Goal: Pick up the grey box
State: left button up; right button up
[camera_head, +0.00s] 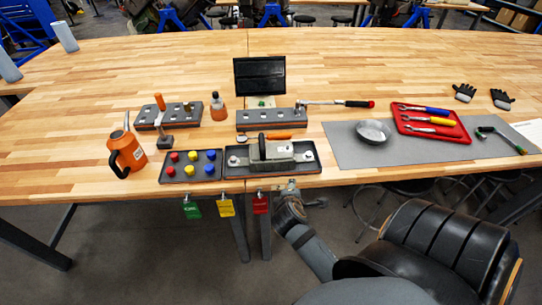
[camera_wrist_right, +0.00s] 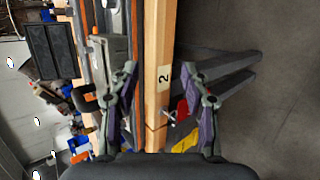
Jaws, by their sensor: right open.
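The grey box (camera_head: 277,157), a grey block with a black handle shape on top, sits in a dark tray (camera_head: 232,170) near the front edge of the table in the head view. A grey block that looks like it shows in the right wrist view (camera_wrist_right: 106,58), left of the table edge. My right gripper (camera_head: 291,184) is at the table's front edge, just below the tray in the picture and apart from the box. In the right wrist view my right gripper (camera_wrist_right: 160,68) has its fingers spread, with nothing held between them. My left gripper is not in view.
A tray of coloured knobs (camera_head: 191,166) and an orange can (camera_head: 126,152) stand left of the box. Green, yellow and red tags (camera_head: 261,204) hang from the table edge. The back of the table (camera_head: 350,60) is clear.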

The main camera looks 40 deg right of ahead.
jog(key=w+d+r+n+t+h, duration=0.2)
jog(key=w+r+n+h, duration=0.15)
jog(key=n, duration=0.35)
jog(key=n+t+y, duration=0.1)
jog(key=n+t, duration=0.5)
jog(key=n, duration=1.1)
send_near(264, 152)
jog(key=x, duration=0.5)
jog(key=shift+a+r+n+y, duration=0.1)
jog(key=shift+n+y, duration=0.25)
jog(key=shift+n, duration=0.55)
jog(key=p+x, duration=0.1)
jog(key=x, duration=0.4)
jog(key=shift+r, duration=0.2)
jog(key=shift+w+f, duration=0.15)
jog(key=shift+w+d+p, duration=0.3)
jog(key=shift+w+p, duration=0.05)
jog(key=shift+p, duration=0.05)
jog(key=x, duration=0.3)
jog(key=shift+w+d+p, duration=0.2)
jog(key=shift+w+p, duration=0.15)
jog(key=shift+w, duration=0.05)
jog(key=shift+w+d, duration=0.2)
jog(key=shift+w, duration=0.05)
jog(key=shift+s+a, duration=0.1)
jog(key=shift+s, duration=0.05)
jog(key=c, duration=0.4)
grip_shut()
